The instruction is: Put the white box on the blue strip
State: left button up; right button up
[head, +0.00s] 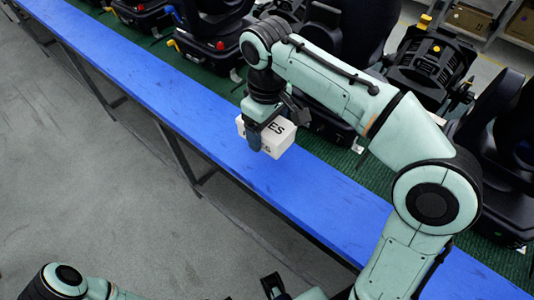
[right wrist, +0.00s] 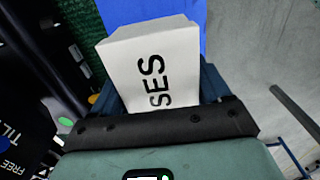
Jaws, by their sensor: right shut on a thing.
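The white box (head: 274,140) has black lettering on its faces. My right gripper (head: 268,126) is shut on it from above, over the blue strip (head: 165,95). In the right wrist view the box (right wrist: 150,58) sits between the two dark blue fingers, with the blue strip (right wrist: 178,12) behind it. I cannot tell whether its underside touches the strip. My left gripper (head: 275,287) seems to show only in part at the bottom edge of the head view, and its jaws cannot be read.
Several black stage lights, such as one with a yellow knob (head: 430,62), stand on the green surface (head: 340,158) behind the strip. The strip is bare to the left of the box (head: 100,55). Grey floor (head: 90,170) lies in front of the table.

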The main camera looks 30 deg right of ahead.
aim_at(267, 158)
notch_tip(267, 158, down, 8)
jog(key=shift+b, duration=0.8)
jog(key=shift+w, duration=0.1)
jog(key=shift+f, duration=0.2)
jog(key=o, duration=1.1)
jog(key=shift+r, duration=0.1)
notch_tip(267, 158, up, 12)
jog(key=p, duration=0.3)
jog(key=shift+r, duration=0.1)
